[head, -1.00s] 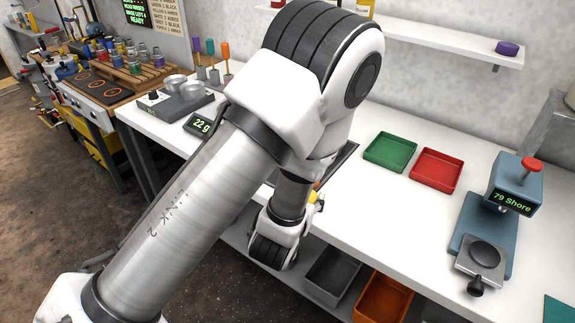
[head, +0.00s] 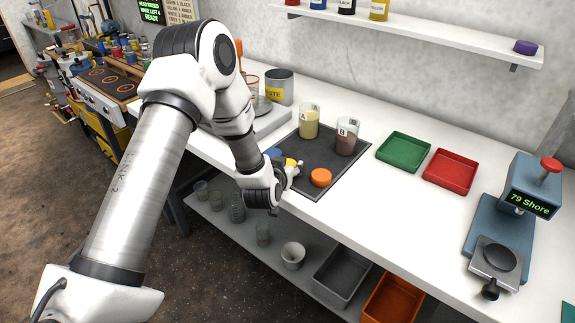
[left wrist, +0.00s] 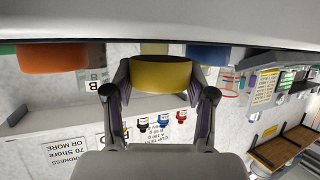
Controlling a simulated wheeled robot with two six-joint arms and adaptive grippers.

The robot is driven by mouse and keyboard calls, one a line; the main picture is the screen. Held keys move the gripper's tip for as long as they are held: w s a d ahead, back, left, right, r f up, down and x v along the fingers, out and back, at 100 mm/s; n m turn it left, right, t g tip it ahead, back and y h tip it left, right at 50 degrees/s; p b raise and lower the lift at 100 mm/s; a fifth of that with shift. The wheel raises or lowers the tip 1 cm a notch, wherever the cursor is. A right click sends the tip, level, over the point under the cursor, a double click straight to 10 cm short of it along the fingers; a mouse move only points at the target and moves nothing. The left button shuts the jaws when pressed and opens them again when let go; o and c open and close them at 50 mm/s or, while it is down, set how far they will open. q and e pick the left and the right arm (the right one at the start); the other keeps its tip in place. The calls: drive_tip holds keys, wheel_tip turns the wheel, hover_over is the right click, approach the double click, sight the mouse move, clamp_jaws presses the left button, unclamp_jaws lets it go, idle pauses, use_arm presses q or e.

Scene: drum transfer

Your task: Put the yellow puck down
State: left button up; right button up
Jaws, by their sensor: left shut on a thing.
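The yellow puck (head: 290,162) is between the fingers of my left gripper (head: 294,170), low over the front part of the dark mat (head: 303,149). In the left wrist view, which is upside down, the fingers (left wrist: 160,92) are shut on the sides of the yellow puck (left wrist: 160,74). Whether the puck touches the mat I cannot tell. My right gripper is not in view.
Beakers A (head: 309,123) and B (head: 346,139) stand at the back of the mat. A green tray (head: 403,152) and a red tray (head: 450,171) are to the right, then a hardness tester (head: 510,200). The table's front edge is close to the gripper.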

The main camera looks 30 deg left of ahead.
use_arm(q)
drive_tip(key=shift+w+f, duration=0.1)
drive_tip(key=shift+f, duration=0.5)
drive_tip(key=shift+f, duration=0.15)
drive_tip(key=o, duration=1.3)
drive_tip(key=shift+c, duration=0.2)
